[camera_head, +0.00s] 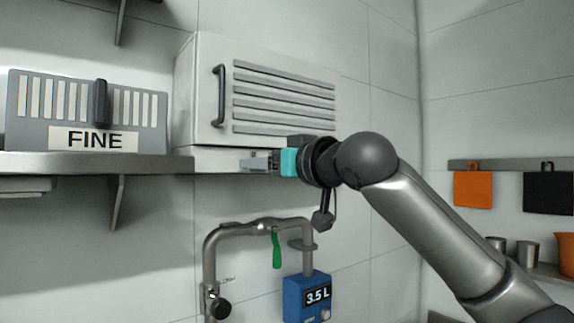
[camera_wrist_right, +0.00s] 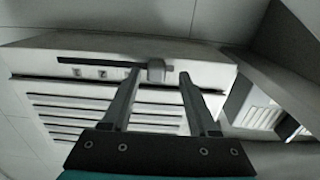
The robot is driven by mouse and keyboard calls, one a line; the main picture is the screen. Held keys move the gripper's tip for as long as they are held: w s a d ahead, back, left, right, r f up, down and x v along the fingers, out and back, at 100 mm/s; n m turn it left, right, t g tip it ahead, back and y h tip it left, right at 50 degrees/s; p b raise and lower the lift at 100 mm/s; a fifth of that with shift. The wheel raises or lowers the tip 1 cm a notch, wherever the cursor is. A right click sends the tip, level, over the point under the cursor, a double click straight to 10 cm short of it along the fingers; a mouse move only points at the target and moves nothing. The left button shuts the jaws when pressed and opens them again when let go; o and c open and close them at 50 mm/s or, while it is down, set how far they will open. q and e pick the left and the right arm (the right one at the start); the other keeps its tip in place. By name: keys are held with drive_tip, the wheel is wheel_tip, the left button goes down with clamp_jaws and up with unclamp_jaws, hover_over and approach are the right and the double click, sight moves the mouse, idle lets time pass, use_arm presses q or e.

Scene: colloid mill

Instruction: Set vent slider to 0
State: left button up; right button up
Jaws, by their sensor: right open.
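The white vented cabinet (camera_head: 205,110) has several grey louvres and a black handle on its front. In the right wrist view, a dark slot (camera_wrist_right: 100,65) runs along the cabinet's edge strip, with a small grey slider knob (camera_wrist_right: 156,71) at its right part. My right gripper (camera_head: 246,163) is at the cabinet's lower front strip. In the wrist view, my right gripper (camera_wrist_right: 160,75) is open, its fingertips either side of the knob, the left finger closer to it. Whether they touch it is unclear. In the head view the knob is hidden by the gripper. My left gripper is not in view.
A FINE panel (camera_head: 30,130) with a dark lever stands on the shelf (camera_head: 120,166) to the left. Below are a bent grey pipe (camera_head: 211,245) with a green lever and a blue 3.5 L meter (camera_head: 293,300). Orange and black items hang at right.

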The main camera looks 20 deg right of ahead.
drive_tip(key=b+v, duration=0.3)
drive_tip(key=v, duration=1.1)
drive_tip(key=shift+s, duration=0.35)
drive_tip(key=shift+d, duration=0.1)
